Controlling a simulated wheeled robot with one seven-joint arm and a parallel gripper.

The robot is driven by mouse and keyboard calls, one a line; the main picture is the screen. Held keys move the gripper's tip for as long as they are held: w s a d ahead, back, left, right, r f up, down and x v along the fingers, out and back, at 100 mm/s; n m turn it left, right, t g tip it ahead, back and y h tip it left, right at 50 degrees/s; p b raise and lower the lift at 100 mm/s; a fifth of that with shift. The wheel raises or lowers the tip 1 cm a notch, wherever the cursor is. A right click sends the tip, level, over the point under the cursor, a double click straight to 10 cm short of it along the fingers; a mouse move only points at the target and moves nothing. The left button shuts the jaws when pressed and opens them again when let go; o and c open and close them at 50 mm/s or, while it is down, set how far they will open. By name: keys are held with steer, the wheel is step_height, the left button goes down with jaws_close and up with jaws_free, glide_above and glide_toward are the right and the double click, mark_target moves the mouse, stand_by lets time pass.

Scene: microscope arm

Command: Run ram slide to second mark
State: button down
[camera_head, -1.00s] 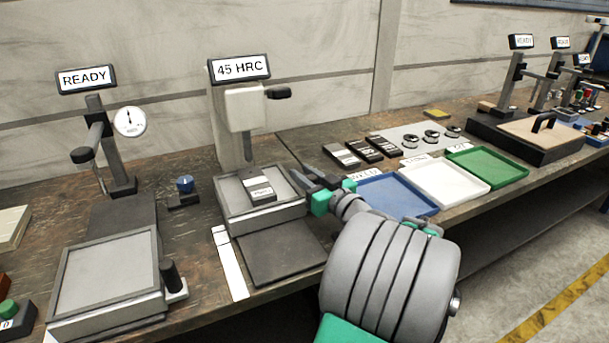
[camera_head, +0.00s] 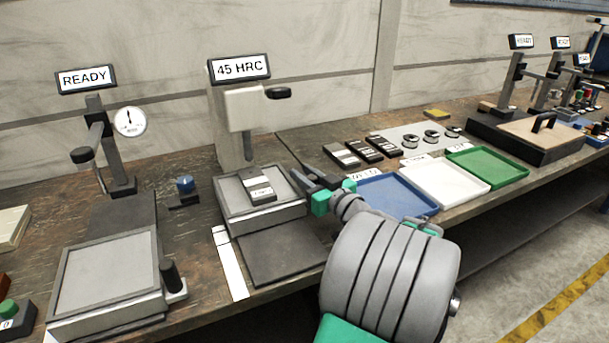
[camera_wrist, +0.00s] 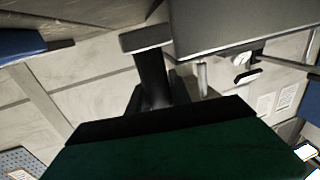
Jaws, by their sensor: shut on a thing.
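The tester with the "45 HRC" display (camera_head: 239,67) has a pale upright and head (camera_head: 245,104), with a black knob (camera_head: 279,93) at right. A thin grey ram (camera_head: 247,146) points down from the head. Below is the grey stage (camera_head: 228,189), with a small dark and white labelled block (camera_head: 261,192) on it. My gripper (camera_head: 306,178) is at the stage's right edge. In the wrist view its dark fingers (camera_wrist: 153,78) are shut at a small grey bar (camera_wrist: 147,37). Its exact hold is unclear. I cannot make out the slide's marks.
A second tester (camera_head: 86,78) reading "READY" stands left, with a blue knob (camera_head: 185,185) between. Blue (camera_head: 420,211), white (camera_head: 446,201) and green (camera_head: 515,176) trays lie right of my arm. Several dark blocks (camera_head: 366,150) lie behind them. A dark mat (camera_head: 280,255) lies in front.

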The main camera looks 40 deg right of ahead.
mark_target(314, 176)
steer(key=w, duration=0.2)
steer(key=w+d+b, duration=0.1)
steer(key=w, duration=0.1)
steer(key=shift+w+d+r, duration=0.15)
steer(key=shift+w+d, duration=0.05)
steer(key=shift+w, duration=0.05)
steer(key=c, duration=1.2)
jaws_free()
steer(key=shift+w, duration=0.15)
steer(key=shift+o, duration=0.2)
steer(key=s, duration=0.7)
steer(key=shift+s+a, duration=0.3)
steer(key=shift+a, duration=0.05)
steer(key=shift+s, duration=0.1)
steer(key=shift+a, duration=0.1)
